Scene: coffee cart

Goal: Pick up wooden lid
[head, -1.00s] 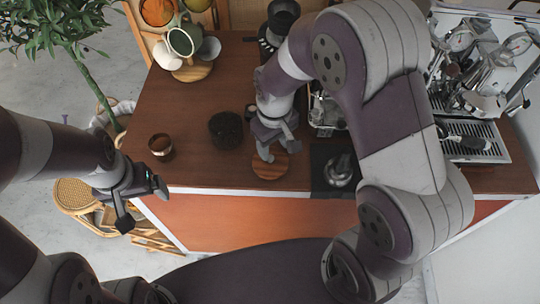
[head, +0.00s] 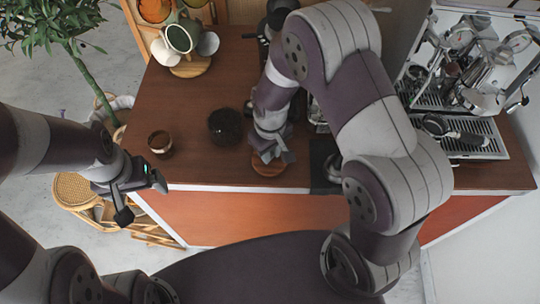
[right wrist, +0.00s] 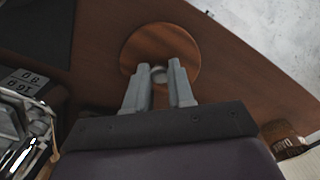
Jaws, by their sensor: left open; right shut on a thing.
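The wooden lid (head: 266,170) is a flat round brown disc near the front edge of the counter. In the right wrist view the lid (right wrist: 160,40) shows its round knob (right wrist: 158,74) between the fingertips. My right gripper (right wrist: 159,70) is shut on that knob. In the head view my right gripper (head: 270,153) covers the far part of the lid. I cannot tell whether the lid rests on the counter or is slightly raised. My left gripper (head: 142,194) is open and empty, off the counter's left front corner.
A dark round jar (head: 225,127) stands left of my right gripper. A small brown cup (head: 160,143) stands further left. A dark mat (head: 321,168) lies right of the lid. The espresso machine (head: 455,95) is at the right. The counter (head: 195,105) is clear at left centre.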

